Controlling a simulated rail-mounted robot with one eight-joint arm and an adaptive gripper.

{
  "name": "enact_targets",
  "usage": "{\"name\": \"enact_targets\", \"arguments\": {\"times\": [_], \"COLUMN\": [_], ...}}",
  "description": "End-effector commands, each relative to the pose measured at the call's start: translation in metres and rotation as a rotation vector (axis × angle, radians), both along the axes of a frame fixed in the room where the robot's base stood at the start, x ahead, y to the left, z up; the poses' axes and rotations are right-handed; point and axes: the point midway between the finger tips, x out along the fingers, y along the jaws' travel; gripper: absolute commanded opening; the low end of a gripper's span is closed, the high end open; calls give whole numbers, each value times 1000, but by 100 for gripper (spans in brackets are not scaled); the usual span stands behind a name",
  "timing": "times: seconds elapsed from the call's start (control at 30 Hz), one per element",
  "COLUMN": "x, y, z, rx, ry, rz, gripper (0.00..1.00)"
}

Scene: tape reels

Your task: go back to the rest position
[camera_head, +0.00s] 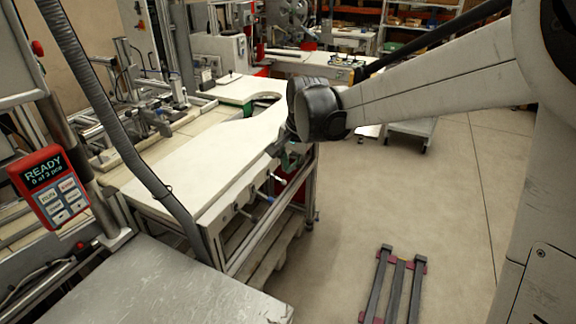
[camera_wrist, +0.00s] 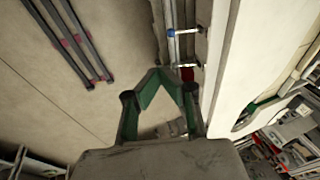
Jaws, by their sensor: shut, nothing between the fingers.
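My gripper (camera_wrist: 159,76) shows in the wrist view with its green fingers meeting at the tips, shut and empty. In the head view my arm reaches in from the right. There the gripper (camera_head: 291,158) is small and partly hidden behind the dark wrist joint, beside the right edge of the long white table (camera_head: 190,160). In the wrist view the table's pale edge (camera_wrist: 227,75) runs along the right of the fingers, with floor to the left. I see no object held.
A red panel (camera_head: 52,186) reading "READY 0 of 3 pcs" stands at the left. A grey conduit (camera_head: 115,130) and a metal tabletop (camera_head: 165,290) are near the front left. A dark rack (camera_head: 393,285) lies on the floor. A low cart (camera_head: 411,130) stands behind. Floor at the right is mostly clear.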

Motion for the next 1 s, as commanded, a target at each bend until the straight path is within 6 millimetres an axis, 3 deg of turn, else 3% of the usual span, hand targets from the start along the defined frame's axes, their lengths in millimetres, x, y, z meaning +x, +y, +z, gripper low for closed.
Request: {"name": "enact_targets", "arguments": {"times": [0.13,0.27,0.6,1.0], "x": [-5,-22,-104,-204], "y": [-3,-17,-66,-113], "z": [4,17,57,66], "rx": [-4,-19,-97,-216], "ry": [-6,-29,-130,-241], "rz": [5,31,153,295], "gripper": [0,0,0,0]}}
